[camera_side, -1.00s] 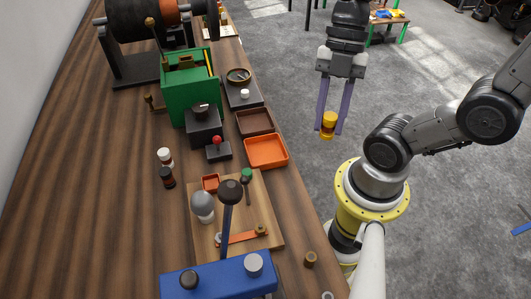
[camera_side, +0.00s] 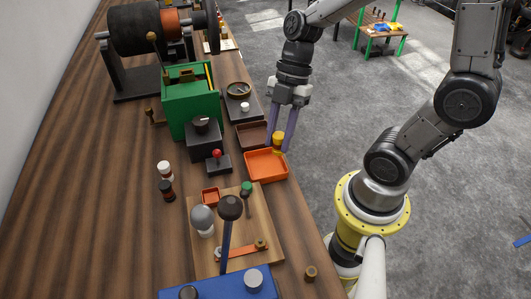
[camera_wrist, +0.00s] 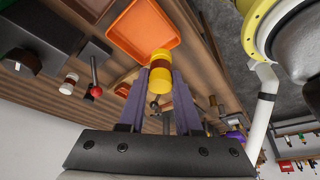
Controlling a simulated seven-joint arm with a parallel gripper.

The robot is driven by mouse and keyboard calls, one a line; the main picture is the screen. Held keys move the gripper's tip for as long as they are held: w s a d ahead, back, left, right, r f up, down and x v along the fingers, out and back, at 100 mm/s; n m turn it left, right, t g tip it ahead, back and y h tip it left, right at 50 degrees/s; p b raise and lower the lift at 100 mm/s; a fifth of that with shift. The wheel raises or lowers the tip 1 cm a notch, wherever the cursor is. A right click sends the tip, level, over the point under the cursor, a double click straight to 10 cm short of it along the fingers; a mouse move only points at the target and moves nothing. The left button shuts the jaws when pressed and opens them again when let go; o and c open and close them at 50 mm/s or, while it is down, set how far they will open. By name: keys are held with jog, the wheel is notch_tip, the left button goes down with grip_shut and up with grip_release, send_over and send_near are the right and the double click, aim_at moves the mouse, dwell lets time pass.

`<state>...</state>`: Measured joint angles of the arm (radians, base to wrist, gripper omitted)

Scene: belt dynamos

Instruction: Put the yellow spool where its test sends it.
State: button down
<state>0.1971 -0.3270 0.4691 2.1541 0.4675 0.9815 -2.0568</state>
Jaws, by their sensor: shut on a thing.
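The yellow spool (camera_side: 278,139) is held between the two purple fingers of my gripper (camera_side: 279,146). In the side view it hangs at the far right edge of the orange tray (camera_side: 266,174), apparently above it. In the wrist view the spool (camera_wrist: 161,75) sits between the fingertips, with the orange tray (camera_wrist: 143,50) just beyond it. The tray looks empty. A brown tray (camera_side: 252,133) lies behind the orange one, partly hidden by my gripper. My gripper is shut on the spool.
A red-knobbed lever box (camera_side: 218,163) stands left of the orange tray. A green box (camera_side: 190,95), a black block (camera_side: 203,140) and a dial gauge (camera_side: 238,90) stand behind. A wooden board (camera_side: 240,235) with a small red tray (camera_side: 210,196) lies in front. The bench's right edge is close.

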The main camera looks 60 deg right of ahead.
jog(key=w+f, duration=0.1)
jog(key=f, duration=0.1)
jog(key=w+f, duration=0.1)
jog(key=shift+w+a, duration=0.25)
jog(key=shift+w, duration=0.05)
jog(key=shift+w+f, duration=0.15)
jog(key=shift+f, duration=1.6)
jog(key=shift+f, duration=0.1)
jog(key=c, duration=0.6)
grip_release()
jog(key=v, duration=1.1)
jog(key=s+r+m+t+h, duration=0.4)
jog(key=s+m, duration=0.5)
jog(key=m, duration=0.9)
jog(key=shift+r+t, duration=0.8)
jog(key=shift+r, duration=0.1)
